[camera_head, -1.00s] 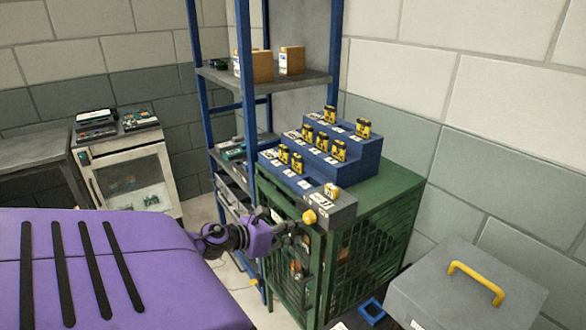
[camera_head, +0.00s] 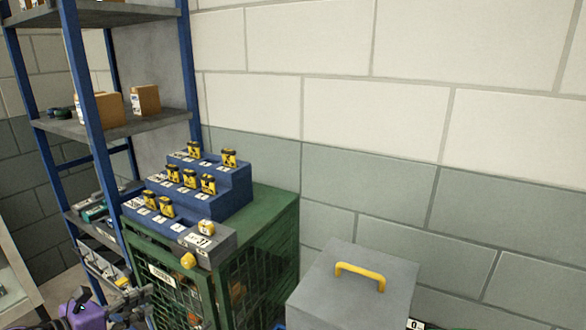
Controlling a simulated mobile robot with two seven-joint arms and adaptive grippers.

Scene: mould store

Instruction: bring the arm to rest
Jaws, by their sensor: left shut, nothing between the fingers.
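My left arm comes in at the bottom left corner, with a purple wrist part. My left gripper (camera_head: 140,304) is at the bottom edge, in front of the green mesh cage (camera_head: 268,244), small and partly cut off by the frame. It is shut and holds nothing that I can see. I cannot tell whether it touches the cage. My right gripper is not in view.
A blue stepped rack (camera_head: 232,188) with several yellow-and-black pieces stands on the cage. A grey block (camera_head: 213,248) with a yellow knob (camera_head: 188,261) sits at its front. A blue-post shelf (camera_head: 157,122) is at left; a grey box (camera_head: 330,290) with yellow handle is at right.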

